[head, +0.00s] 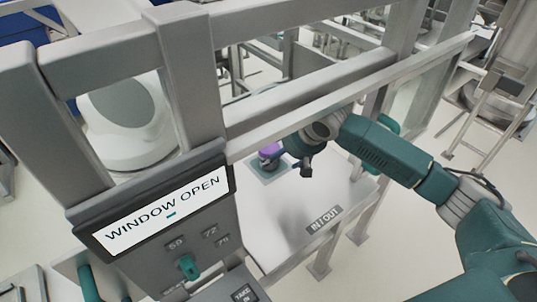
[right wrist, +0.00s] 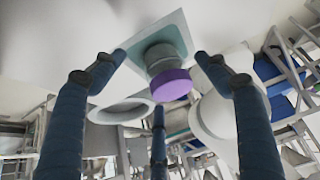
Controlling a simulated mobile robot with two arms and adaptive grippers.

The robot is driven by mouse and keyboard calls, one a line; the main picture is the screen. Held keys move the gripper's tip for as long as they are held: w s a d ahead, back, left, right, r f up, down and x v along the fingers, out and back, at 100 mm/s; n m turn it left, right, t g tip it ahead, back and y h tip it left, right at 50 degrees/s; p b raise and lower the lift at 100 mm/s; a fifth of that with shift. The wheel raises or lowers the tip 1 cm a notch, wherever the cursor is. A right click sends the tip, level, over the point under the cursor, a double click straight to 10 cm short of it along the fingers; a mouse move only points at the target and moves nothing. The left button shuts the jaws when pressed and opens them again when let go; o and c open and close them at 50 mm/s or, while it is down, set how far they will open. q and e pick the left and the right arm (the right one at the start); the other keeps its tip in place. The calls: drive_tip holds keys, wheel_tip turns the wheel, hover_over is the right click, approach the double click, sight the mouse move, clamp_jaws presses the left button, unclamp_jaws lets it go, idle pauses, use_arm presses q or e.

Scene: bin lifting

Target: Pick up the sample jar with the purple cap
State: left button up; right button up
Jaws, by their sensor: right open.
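The sample jar (head: 267,162) with its purple cap (head: 270,151) stands on a square teal pad (head: 272,177) on the white table, partly covered by my right gripper. My right gripper (head: 297,160) is just right of the jar in the head view. In the right wrist view the gripper (right wrist: 160,68) has its fingers spread wide. There the jar (right wrist: 160,56) and purple cap (right wrist: 171,84) appear between and beyond the fingertips, seen upside down. I cannot tell whether any finger touches the jar. My left gripper is not in view.
A grey frame rail (head: 330,95) crosses above the table, close to my right arm. A panel reading "WINDOW OPEN" (head: 165,210) stands at the front left. The white table (head: 310,205) is clear near its "IN/OUT" label (head: 324,219).

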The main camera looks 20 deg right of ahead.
sight(270, 148)
drive_tip(key=shift+w+a, duration=0.1)
drive_tip(key=shift+w, duration=0.2)
drive_tip(key=w, duration=0.1)
drive_tip(key=w+a+p, duration=0.1)
drive_tip(key=w, duration=0.1)
drive_tip(key=shift+r, duration=0.15)
drive_tip(key=shift+w+a+f+p, duration=0.3)
drive_tip(key=shift+w+f+p, duration=0.25)
drive_tip(key=shift+p, duration=0.3)
drive_tip(key=shift+w+f, duration=0.2)
drive_tip(key=shift+s, duration=0.15)
drive_tip(key=shift+c, duration=0.8)
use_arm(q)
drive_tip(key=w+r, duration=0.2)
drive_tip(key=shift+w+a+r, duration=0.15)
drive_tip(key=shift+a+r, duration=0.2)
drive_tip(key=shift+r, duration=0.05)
use_arm(e)
drive_tip(key=shift+r, duration=0.1)
drive_tip(key=c, duration=1.7)
